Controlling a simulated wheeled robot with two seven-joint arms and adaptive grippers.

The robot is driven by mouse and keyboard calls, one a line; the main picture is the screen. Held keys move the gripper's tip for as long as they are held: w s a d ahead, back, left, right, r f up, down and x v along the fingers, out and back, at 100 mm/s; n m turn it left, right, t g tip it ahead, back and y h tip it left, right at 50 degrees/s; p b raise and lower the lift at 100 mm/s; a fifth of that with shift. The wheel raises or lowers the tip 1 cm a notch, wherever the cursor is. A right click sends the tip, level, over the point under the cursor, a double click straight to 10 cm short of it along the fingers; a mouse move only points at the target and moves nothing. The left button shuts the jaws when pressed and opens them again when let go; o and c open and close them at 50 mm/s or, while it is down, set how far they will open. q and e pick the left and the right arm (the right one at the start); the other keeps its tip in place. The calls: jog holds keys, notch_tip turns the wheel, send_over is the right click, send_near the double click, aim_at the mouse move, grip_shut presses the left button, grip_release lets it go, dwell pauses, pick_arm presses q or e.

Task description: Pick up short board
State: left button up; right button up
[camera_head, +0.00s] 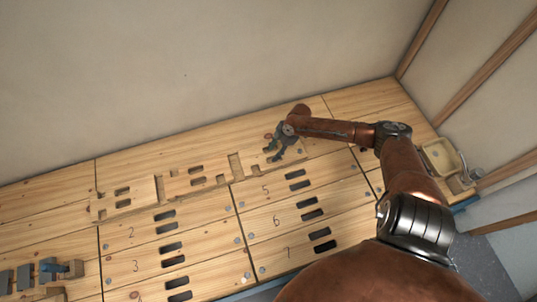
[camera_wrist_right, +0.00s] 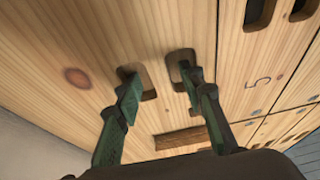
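A pale wooden board with two short slots (camera_wrist_right: 105,50) fills much of the right wrist view; I take it to be the short board. Its right end shows beside my gripper in the head view (camera_head: 297,152). My right gripper (camera_wrist_right: 160,75) is open over it. Its two green fingers stand apart, one at each slot, with the wood strip between the slots lying between them. The fingertips reach the slot openings; how deep they go I cannot tell. In the head view the right gripper (camera_head: 277,147) hides most of this board. My left gripper is not in view.
Similar slotted boards (camera_head: 123,198) lie in a row along the back of the wooden bench, before the plain wall (camera_head: 180,80). Numbered panels with dark slots (camera_head: 300,213) lie in front. Grey-blue parts (camera_head: 50,270) stand lower left. A tan basin (camera_head: 440,157) is at right.

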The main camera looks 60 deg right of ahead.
jog(key=shift+w+f, duration=0.1)
jog(key=shift+f, duration=0.05)
jog(key=shift+c, duration=0.7)
grip_shut()
